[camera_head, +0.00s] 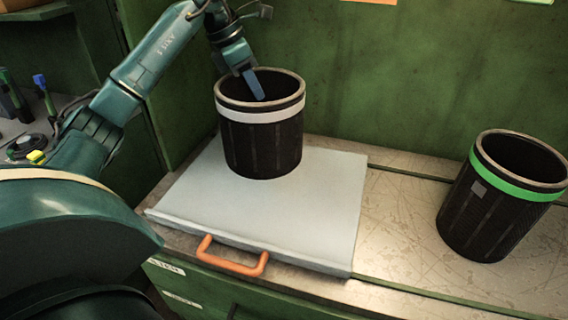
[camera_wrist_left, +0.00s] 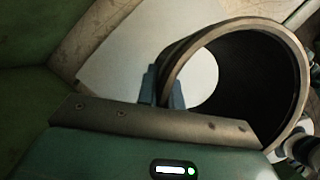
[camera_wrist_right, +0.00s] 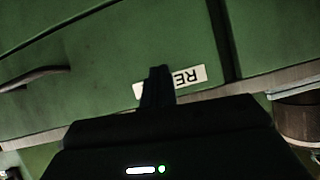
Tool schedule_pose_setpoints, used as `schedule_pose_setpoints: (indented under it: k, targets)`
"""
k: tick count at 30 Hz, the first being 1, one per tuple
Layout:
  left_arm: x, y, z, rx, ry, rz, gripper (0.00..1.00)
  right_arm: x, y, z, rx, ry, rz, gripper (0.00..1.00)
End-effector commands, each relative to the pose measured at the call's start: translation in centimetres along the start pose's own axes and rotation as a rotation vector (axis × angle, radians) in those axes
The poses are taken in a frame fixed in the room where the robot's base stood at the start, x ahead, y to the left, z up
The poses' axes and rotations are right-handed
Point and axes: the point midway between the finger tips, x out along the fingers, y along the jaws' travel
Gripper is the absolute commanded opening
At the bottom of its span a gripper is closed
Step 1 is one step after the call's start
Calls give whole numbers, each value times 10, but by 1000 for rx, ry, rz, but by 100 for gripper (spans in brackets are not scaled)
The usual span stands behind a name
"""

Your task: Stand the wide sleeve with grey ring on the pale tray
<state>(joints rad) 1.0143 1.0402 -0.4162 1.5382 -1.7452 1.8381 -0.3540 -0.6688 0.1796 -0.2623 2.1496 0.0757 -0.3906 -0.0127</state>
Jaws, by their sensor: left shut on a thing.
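The wide sleeve with grey ring (camera_head: 262,140) is a black ribbed open tube with a pale grey band below its rim. It is upright over the back part of the pale tray (camera_head: 320,220); I see no clear gap beneath it. My right gripper (camera_wrist_right: 159,86) looks shut and empty, in front of a green drawer face.
A second black sleeve with a green ring (camera_head: 497,200) stands on the scratched metal bench (camera_head: 400,215) right of the tray. An orange handle (camera_head: 232,256) sits at the tray's front. A green wall (camera_head: 420,80) rises behind. The tray's front and right are clear.

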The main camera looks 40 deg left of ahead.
Motion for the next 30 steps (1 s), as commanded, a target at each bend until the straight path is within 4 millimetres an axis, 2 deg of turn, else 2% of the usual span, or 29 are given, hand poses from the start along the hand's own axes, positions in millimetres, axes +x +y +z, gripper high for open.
schedule_pose_setpoints:
  k: [9,15,21,24,30]
  targets:
    - [42,0,-18,-1,-1,-2,0,0,-1,10,11,-14,-2,0]
    - [57,1,-23,0,-3,0,0,0,-1,11,17,-14,-2,0]
    - [83,1,-34,-1,-1,-2,0,1,-2,10,22,-11,-1,0]
    - [90,2,-37,0,-3,0,0,1,-1,9,22,-8,-1,0]
    - [90,2,-37,1,-5,1,0,1,-1,6,21,-1,-1,0]
